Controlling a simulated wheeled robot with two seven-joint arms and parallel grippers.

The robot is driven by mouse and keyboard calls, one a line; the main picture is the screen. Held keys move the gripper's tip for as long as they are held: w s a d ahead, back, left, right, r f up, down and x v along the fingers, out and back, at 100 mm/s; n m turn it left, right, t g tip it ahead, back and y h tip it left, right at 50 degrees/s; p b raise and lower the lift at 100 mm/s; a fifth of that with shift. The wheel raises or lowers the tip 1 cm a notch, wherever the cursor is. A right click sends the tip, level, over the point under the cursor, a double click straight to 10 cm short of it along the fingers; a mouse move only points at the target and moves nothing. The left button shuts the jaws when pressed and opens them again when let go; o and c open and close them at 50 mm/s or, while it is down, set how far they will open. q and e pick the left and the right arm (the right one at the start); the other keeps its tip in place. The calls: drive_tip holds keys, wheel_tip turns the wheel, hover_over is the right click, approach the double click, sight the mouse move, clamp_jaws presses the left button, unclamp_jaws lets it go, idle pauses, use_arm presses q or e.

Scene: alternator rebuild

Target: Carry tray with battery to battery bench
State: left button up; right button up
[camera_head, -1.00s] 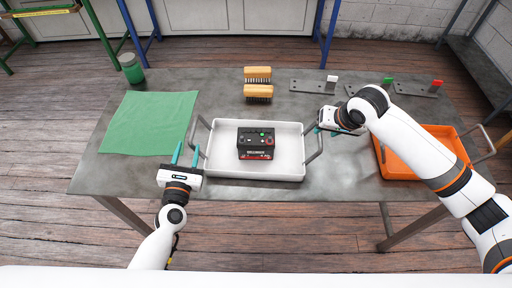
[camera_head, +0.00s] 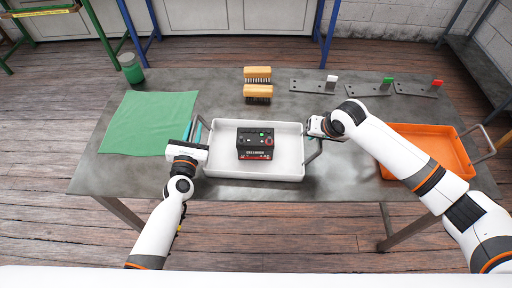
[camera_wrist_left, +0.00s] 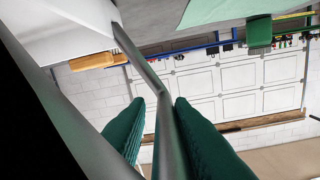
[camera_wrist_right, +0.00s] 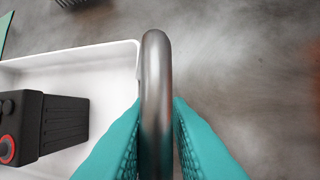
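The white tray (camera_head: 290,177) lies on the grey metal bench with a raised metal handle at each end. The black battery (camera_head: 255,143), with a red stripe and red terminal, sits inside it. My left gripper (camera_head: 193,131) is at the tray's left handle; in the left wrist view the handle bar (camera_wrist_left: 150,75) runs between its open teal fingers, with a gap on one side. My right gripper (camera_head: 312,127) is at the right handle. In the right wrist view that handle (camera_wrist_right: 156,70) stands between its fingers and nearly fills the gap; contact is unclear.
An orange tray (camera_head: 447,170) lies at the right. Two brushes (camera_head: 258,94) and several metal brackets (camera_head: 312,87) lie behind the white tray. A green cloth (camera_head: 148,124) and green jar (camera_head: 131,69) are at the left.

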use_arm(q)
drive_tip(key=shift+a, duration=0.15)
clamp_jaws()
use_arm(e)
clamp_jaws()
drive_tip(key=shift+d, duration=0.1)
